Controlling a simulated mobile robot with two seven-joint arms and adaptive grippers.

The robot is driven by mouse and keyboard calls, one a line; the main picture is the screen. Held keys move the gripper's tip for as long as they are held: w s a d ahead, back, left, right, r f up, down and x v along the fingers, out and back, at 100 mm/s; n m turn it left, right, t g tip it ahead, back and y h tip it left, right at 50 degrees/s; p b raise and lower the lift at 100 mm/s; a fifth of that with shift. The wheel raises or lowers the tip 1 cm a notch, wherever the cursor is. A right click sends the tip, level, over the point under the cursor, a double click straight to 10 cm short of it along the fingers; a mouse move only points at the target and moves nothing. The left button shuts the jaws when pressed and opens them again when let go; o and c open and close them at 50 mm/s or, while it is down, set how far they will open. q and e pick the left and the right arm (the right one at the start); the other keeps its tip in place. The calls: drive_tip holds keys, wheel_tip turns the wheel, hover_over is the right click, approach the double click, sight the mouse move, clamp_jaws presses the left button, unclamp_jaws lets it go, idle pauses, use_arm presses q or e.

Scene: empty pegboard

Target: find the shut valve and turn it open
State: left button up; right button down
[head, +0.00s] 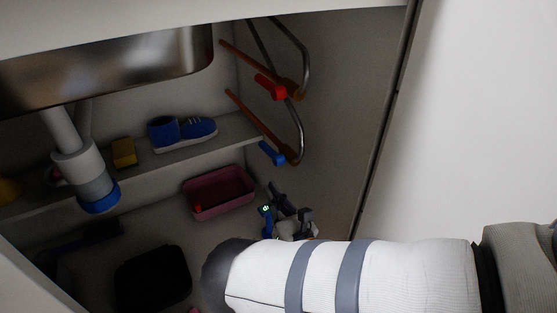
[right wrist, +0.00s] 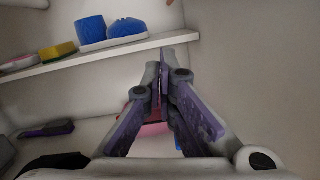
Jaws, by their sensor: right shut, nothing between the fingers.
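In the head view, a red valve handle (head: 270,86) sits on the upper copper pipe (head: 240,55) at the cabinet's right side wall. A blue valve handle (head: 271,153) sits on the lower copper pipe (head: 252,117). Both handles look roughly in line with their pipes; I cannot tell surely which is shut. My right gripper (head: 285,215) is below the blue handle, apart from it, reaching into the cabinet. In the right wrist view my right gripper (right wrist: 165,72) is shut and empty. Neither handle shows there. My left gripper is not in view.
A pink bin (head: 243,204) stands on the cabinet floor behind my right gripper. A sink basin (head: 120,62) and white drain pipe (head: 76,165) are at left. A black object (head: 153,278) lies below.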

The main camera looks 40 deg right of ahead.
sight(270, 152)
drive_tip(key=w+d+r, duration=0.2)
drive_tip(key=w+r, duration=0.2)
drive_tip(key=shift+w+d+r, duration=0.15)
drive_tip(key=shift+w+r, duration=0.15)
drive_tip(key=shift+w, duration=0.1)
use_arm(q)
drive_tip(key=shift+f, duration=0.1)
